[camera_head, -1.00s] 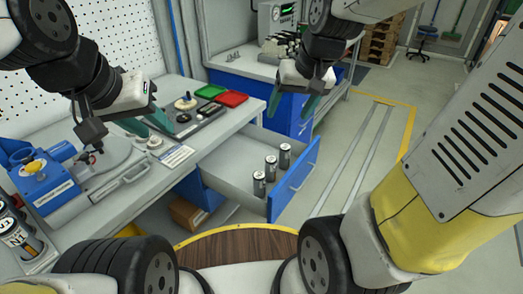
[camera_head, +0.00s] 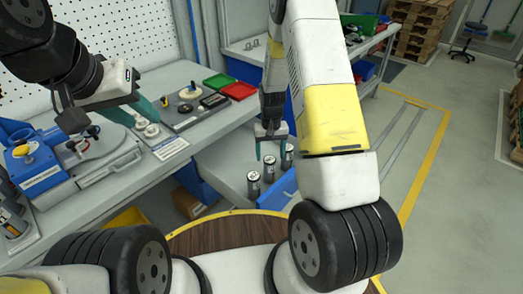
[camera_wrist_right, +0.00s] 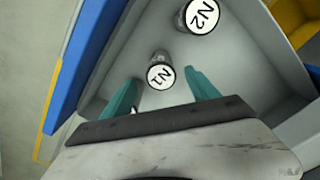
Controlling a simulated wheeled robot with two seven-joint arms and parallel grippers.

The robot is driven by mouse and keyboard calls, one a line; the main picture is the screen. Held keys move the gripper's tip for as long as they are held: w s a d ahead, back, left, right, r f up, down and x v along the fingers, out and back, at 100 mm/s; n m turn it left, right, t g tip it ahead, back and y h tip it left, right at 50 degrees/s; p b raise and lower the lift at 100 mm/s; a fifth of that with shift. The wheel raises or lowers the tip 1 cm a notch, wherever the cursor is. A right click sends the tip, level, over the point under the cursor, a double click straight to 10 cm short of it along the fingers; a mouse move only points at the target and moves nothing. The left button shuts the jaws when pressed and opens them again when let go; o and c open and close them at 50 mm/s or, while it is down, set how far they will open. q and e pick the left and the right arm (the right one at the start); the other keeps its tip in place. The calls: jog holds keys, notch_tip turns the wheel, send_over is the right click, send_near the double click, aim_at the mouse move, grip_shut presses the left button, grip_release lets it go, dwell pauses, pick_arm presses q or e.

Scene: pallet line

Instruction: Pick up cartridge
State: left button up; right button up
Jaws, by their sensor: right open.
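Several grey cylindrical cartridges stand upright in the open drawer. In the head view the nearest cartridge (camera_head: 254,184) is at the front of the row, with another cartridge (camera_head: 268,171) behind it and one more (camera_head: 287,156) partly behind my gripper. My right gripper (camera_head: 271,155) hangs over the drawer, open, with teal fingers pointing down. In the right wrist view its fingers (camera_wrist_right: 162,88) lie either side of a cartridge labelled N1 (camera_wrist_right: 160,76), not touching it visibly. A cartridge labelled N2 (camera_wrist_right: 202,17) stands beyond. My left gripper (camera_head: 134,112) is open and empty over the bench.
The drawer (camera_head: 225,163) has a blue front that my right arm partly hides. The bench (camera_head: 160,175) holds a blue machine (camera_head: 35,170), a green tray (camera_head: 218,81) and a red tray (camera_head: 239,90). Open floor lies to the right.

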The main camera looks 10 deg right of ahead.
aim_at(269, 170)
notch_tip(269, 170, down, 7)
jog(key=shift+w+f, duration=0.1)
grip_shut()
dwell(0.5)
